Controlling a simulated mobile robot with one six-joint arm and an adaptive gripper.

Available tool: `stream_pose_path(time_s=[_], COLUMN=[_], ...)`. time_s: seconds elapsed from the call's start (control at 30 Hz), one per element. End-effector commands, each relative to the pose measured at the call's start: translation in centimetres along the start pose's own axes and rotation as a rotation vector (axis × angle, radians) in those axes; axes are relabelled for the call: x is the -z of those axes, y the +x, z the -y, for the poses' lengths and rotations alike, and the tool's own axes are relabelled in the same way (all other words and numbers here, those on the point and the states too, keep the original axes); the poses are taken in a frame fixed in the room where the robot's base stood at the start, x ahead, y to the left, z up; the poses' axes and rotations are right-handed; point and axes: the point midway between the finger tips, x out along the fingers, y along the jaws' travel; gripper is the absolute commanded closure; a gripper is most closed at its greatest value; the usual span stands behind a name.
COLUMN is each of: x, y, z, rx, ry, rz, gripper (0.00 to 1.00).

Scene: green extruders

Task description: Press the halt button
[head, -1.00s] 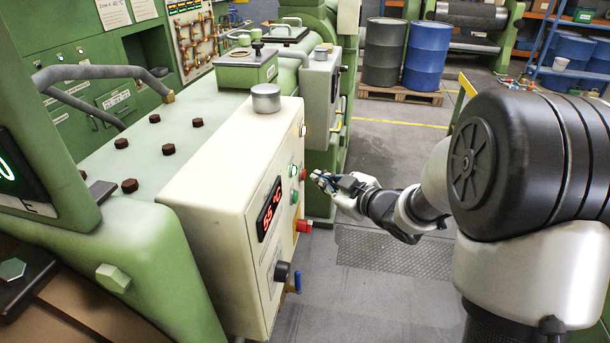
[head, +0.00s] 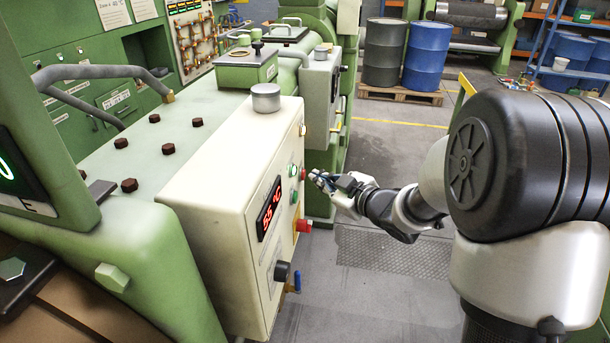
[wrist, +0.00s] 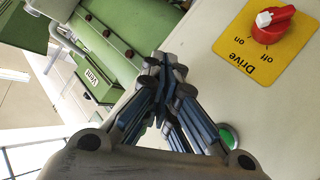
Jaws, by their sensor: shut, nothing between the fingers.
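The pale control box (head: 225,180) has buttons on its right-hand face. A red button (head: 303,174) sits there beside a lit green button (head: 293,170); another green button (head: 294,197) is lower. No halt label is readable. My gripper (head: 315,176) is shut and empty, its tips very close to the red button; I cannot tell if they touch. In the wrist view my shut fingertips (wrist: 163,65) point at the panel, with a green button (wrist: 228,138) partly hidden behind them. The red button does not show there, perhaps hidden by the fingers.
A red rotary knob (wrist: 270,24) on a yellow "Drive on/off" plate (wrist: 245,52) is on the same panel. A red display (head: 269,209), a black knob (head: 282,271) and a blue lever (head: 297,282) are also on the box. The floor right of it is clear.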

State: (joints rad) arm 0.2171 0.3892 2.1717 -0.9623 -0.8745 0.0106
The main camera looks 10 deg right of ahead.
Motion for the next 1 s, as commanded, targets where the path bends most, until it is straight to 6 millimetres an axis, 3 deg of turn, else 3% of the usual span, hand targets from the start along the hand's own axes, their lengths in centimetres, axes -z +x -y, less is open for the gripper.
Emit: stream_pose_path(time_s=[1.0], x=[0.55], y=[0.72], z=[0.53], rx=[0.001], ry=[-0.001], rz=[-0.001], gripper=[1.0])
